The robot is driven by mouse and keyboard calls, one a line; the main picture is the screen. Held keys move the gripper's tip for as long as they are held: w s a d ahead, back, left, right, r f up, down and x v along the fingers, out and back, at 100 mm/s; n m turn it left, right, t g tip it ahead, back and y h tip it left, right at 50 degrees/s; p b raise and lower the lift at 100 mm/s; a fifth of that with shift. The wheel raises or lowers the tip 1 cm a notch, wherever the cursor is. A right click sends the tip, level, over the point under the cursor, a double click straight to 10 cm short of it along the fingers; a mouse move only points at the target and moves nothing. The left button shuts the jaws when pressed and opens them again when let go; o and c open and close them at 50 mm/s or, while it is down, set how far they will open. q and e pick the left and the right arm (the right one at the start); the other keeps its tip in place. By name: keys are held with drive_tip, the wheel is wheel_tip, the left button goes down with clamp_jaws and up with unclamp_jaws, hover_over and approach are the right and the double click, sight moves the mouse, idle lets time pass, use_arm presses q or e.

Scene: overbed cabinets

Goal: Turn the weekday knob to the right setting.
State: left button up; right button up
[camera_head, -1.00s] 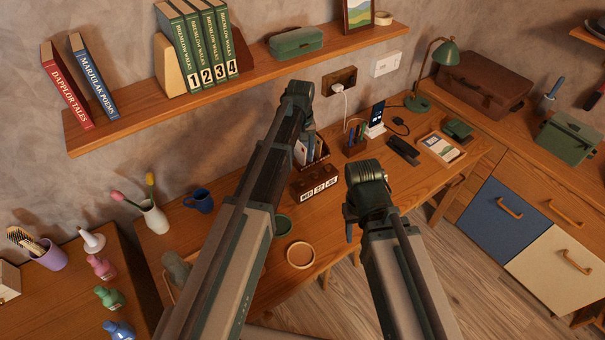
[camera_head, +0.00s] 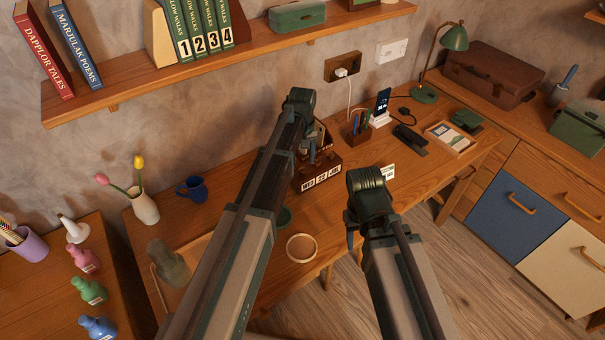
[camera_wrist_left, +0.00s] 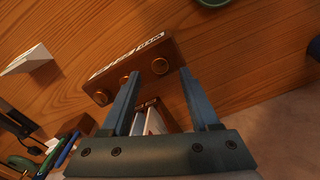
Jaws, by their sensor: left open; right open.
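The brown wooden calendar block (camera_head: 318,177) stands on the desk, its white cards facing front. The left card reads WED; the others are too small to read surely. In the left wrist view, the block (camera_wrist_left: 130,68) appears upside down with brass knobs along its back. The weekday knob (camera_wrist_left: 160,66), at the WED end, lies in line with the gap between my left gripper's fingertips (camera_wrist_left: 158,74). The left gripper (camera_head: 312,152) is open behind the block; contact cannot be told. My right gripper (camera_head: 350,238) hangs in front of the desk, its fingers mostly hidden.
A white card (camera_head: 388,172) stands right of the block. A pen holder (camera_head: 357,127) and phone stand (camera_head: 380,117) are behind it. A round wooden ring (camera_head: 301,248) lies near the front edge. The wall shelf (camera_head: 200,72) overhangs the back of the desk.

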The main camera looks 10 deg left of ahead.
sight(302, 169)
use_arm(q)
drive_tip(key=shift+f+b, duration=1.35)
drive_tip(key=shift+f, duration=0.5)
clamp_jaws()
